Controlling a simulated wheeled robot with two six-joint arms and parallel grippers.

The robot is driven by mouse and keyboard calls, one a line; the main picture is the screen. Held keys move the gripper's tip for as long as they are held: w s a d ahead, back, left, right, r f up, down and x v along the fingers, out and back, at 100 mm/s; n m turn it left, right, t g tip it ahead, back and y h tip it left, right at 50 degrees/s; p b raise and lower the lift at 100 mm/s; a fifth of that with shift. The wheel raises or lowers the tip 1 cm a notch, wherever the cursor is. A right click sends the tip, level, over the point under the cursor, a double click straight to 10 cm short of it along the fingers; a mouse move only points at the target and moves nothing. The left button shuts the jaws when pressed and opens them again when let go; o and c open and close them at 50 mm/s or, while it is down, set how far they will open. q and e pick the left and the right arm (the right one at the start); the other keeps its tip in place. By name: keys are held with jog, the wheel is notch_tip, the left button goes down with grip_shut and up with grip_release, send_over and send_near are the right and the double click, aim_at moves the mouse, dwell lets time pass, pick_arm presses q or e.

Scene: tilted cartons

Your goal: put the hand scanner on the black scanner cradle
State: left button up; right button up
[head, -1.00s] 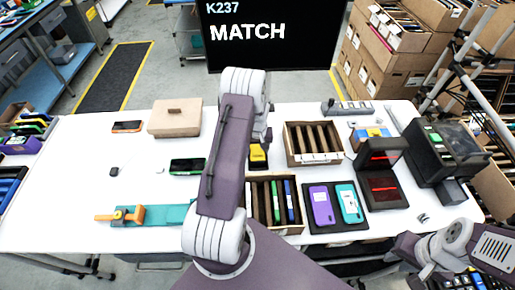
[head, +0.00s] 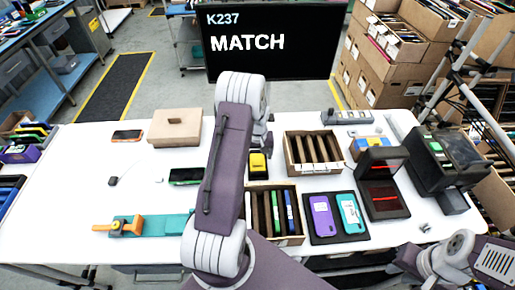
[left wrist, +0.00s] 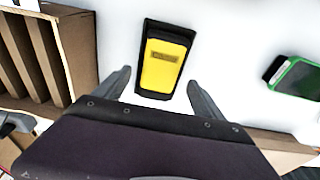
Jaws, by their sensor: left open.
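The yellow hand scanner (left wrist: 164,62) lies on the black scanner cradle (left wrist: 151,97) in the left wrist view, with the cradle's dark edge showing around it. In the head view the scanner (head: 258,163) and cradle (head: 258,176) are just right of my left arm. My left gripper (left wrist: 159,76) is open, with one finger at each side of the scanner's near end. No finger is seen touching it; the height gap is hard to judge. In the head view my left arm hides this gripper's fingers. My right arm shows at the lower right, but its gripper is out of view.
A divided carton (head: 312,152) stands right of the cradle, another (head: 289,240) in front. A green-edged phone (head: 186,176) lies to the left. A tray with two phones (head: 334,237) and a red-lit black device (head: 383,200) stand to the right.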

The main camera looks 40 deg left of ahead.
aim_at(258, 163)
pick_arm(q)
notch_tip(258, 163, up, 9)
jog(key=s+d+m, duration=0.2)
jog(key=s+d, duration=0.3)
jog(key=d, duration=0.1)
jog(key=s+d+r+m, duration=0.1)
jog(key=s+d+m, duration=0.2)
jog(key=s+d, duration=0.3)
jog(key=s+d+r+m+h+b, duration=0.1)
jog(key=s+d+m, duration=0.1)
jog(key=s+d, duration=0.3)
jog(key=shift+s+d+r+m, duration=0.1)
jog(key=shift+s+d+m, duration=0.1)
jog(key=shift+d, duration=0.65)
jog(key=shift+s+d+r+m, duration=0.1)
jog(key=shift+d+m, duration=0.1)
jog(key=shift+d, duration=0.65)
jog(key=shift+a+f, duration=0.1)
jog(key=shift+a, duration=0.05)
jog(key=shift+w+a+f, duration=0.1)
jog(key=shift+w+a, duration=0.15)
jog(key=shift+w, duration=0.05)
jog(key=shift+s+d, duration=0.15)
jog(key=shift+d, duration=0.05)
